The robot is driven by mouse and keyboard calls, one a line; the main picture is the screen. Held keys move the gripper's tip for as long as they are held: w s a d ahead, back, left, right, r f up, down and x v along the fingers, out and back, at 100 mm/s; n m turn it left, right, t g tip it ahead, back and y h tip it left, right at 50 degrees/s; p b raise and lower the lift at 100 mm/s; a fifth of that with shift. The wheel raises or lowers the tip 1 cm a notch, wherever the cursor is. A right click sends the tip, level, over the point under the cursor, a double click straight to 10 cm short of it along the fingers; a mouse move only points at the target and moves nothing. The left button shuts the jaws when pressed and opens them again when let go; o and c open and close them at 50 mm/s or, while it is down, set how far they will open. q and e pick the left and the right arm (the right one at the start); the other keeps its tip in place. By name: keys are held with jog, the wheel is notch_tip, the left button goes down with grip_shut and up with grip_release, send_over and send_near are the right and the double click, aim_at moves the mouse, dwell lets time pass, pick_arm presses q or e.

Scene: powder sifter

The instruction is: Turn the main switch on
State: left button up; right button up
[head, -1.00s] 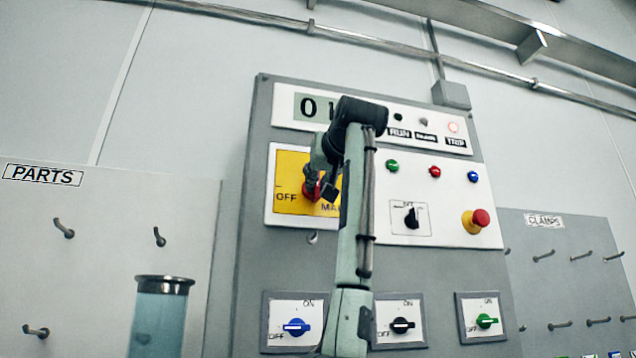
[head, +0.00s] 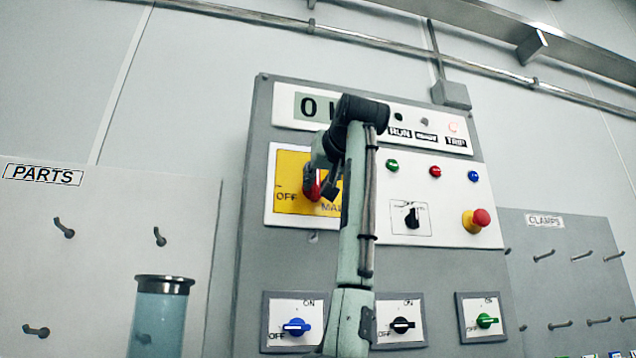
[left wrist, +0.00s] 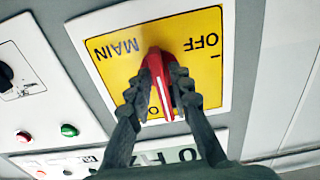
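The main switch is a red handle (left wrist: 156,78) on a yellow plate (left wrist: 205,70) marked MAIN and OFF, seen upside down in the left wrist view. The handle's white line runs roughly up and down there, close to a partly hidden letter O. In the head view the red handle (head: 311,190) shows beside OFF, partly covered by my gripper. My left gripper (left wrist: 162,88) has a finger on each side of the handle, apparently touching it. It also shows in the head view (head: 320,182). My right gripper is out of view.
The grey panel (head: 255,240) also carries a black selector (head: 411,217), a red emergency button (head: 480,219), and blue (head: 297,327), black (head: 401,325) and green (head: 486,321) rotary switches below. A blue-green cylinder (head: 160,315) stands at lower left.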

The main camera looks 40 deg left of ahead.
pick_arm(q)
jog(key=v, duration=1.1)
jog(key=shift+s+d, duration=0.25)
